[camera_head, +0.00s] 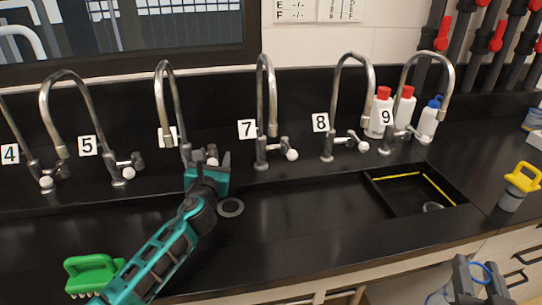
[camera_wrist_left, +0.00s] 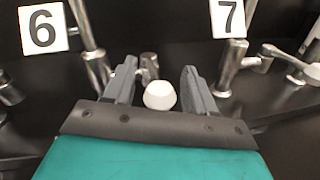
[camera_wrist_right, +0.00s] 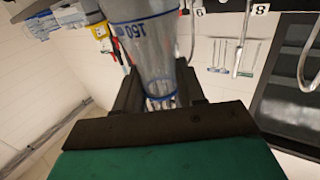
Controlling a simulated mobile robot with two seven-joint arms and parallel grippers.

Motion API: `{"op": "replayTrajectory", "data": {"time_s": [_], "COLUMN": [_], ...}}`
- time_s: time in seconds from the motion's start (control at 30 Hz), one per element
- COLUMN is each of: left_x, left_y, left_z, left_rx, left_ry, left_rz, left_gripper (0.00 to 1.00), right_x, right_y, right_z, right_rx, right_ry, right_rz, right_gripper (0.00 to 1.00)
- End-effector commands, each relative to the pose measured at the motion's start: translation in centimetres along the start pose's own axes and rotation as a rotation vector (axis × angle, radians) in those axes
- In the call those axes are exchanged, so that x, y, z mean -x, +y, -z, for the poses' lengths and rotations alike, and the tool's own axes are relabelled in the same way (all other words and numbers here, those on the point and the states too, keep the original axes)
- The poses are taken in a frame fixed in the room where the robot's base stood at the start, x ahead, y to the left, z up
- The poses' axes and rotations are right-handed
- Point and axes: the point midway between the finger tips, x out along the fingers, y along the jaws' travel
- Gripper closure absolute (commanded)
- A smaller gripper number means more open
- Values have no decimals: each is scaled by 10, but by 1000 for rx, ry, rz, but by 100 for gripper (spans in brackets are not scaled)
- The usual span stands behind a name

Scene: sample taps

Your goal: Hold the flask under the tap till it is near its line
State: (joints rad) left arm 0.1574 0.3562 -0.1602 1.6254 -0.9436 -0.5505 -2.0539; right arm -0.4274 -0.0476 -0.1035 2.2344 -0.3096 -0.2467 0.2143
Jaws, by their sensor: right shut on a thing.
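My left gripper (camera_head: 207,165) is at tap 6 (camera_head: 170,100), whose label is partly hidden behind its spout in the head view. In the left wrist view the fingers (camera_wrist_left: 158,75) are apart, with the tap's white knob (camera_wrist_left: 160,95) between them; contact cannot be told. My right gripper (camera_head: 475,278) is at the lower right, beyond the counter's front edge. In the right wrist view it is shut on a clear flask (camera_wrist_right: 148,45) with blue marks and the number 150. No water shows at the spouts.
Numbered taps line the back wall, including tap 7 (camera_head: 266,100) and tap 8 (camera_head: 350,100). A recessed basin (camera_head: 385,197) is at the right, a green brush (camera_head: 92,272) at the left. Bottles (camera_head: 379,112) and a yellow-handled object (camera_head: 520,180) stand right. The middle counter is clear.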

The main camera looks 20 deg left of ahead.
Motion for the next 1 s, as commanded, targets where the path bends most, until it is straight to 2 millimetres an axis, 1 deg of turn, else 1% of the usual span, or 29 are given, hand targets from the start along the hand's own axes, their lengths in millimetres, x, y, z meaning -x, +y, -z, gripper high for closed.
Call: {"op": "replayTrajectory", "data": {"time_s": [0.03, 0.07, 0.57, 0.87, 1.0], "left_x": [0, 0, 0, 0, -2], "left_y": [0, 0, 0, 0, -4], "left_z": [0, 0, 0, 0, 0], "left_rx": [0, 0, 0, 0, 1], "left_ry": [0, 0, 1, 1, 1], "left_rz": [0, 0, 0, 0, -4], "left_gripper": [49, 52, 100, 100, 100], "right_x": [0, 0, 0, 0, 0], "right_y": [0, 0, 0, 0, 0], "right_z": [0, 0, 0, 0, -2], "right_rx": [0, 0, 0, 0, 0], "right_ry": [0, 0, 1, 0, 0], "right_rz": [0, 0, 0, 0, 0], "right_gripper": [100, 100, 100, 100, 100]}}
